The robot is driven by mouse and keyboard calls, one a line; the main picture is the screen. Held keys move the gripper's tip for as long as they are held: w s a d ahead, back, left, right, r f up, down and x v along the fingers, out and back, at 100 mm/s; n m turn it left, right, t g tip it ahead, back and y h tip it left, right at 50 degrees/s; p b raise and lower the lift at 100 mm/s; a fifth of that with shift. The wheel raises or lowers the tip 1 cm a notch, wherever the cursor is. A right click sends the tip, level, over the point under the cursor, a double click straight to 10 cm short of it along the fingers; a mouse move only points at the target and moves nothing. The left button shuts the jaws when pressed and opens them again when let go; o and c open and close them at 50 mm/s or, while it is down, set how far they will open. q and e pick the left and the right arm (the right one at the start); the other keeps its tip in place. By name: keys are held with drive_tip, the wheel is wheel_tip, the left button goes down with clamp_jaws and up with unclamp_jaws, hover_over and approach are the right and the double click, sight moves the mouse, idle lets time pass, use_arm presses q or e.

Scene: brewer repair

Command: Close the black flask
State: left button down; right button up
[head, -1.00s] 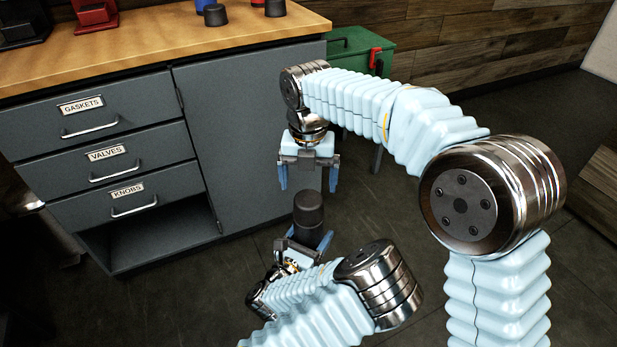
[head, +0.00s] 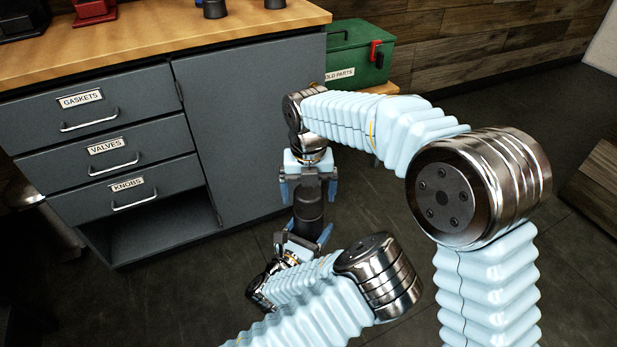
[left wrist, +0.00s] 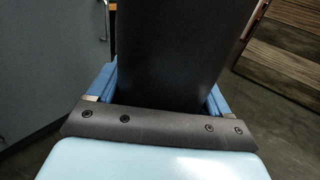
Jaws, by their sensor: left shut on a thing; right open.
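The black flask (head: 307,218) stands upright in mid-air in front of the cabinet, and its dark body fills the middle of the left wrist view (left wrist: 170,50). My left gripper (head: 304,241) is shut on the flask's lower body, with a blue finger on each side. My right gripper (head: 308,189) points down from above and is open, its blue fingers on either side of the flask's top. The top is partly hidden by the right gripper, so I cannot tell whether its fingers touch it or how the lid sits.
A grey cabinet (head: 245,140) with drawers labelled GASKETS, VALVES and KNOBS stands behind on the left. Its wooden top (head: 150,48) carries dark cups (head: 214,8) and red items (head: 95,10). A green OLD PARTS box (head: 352,55) stands right of the cabinet. Dark floor lies below.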

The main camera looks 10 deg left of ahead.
drive_tip(key=shift+f, duration=1.05)
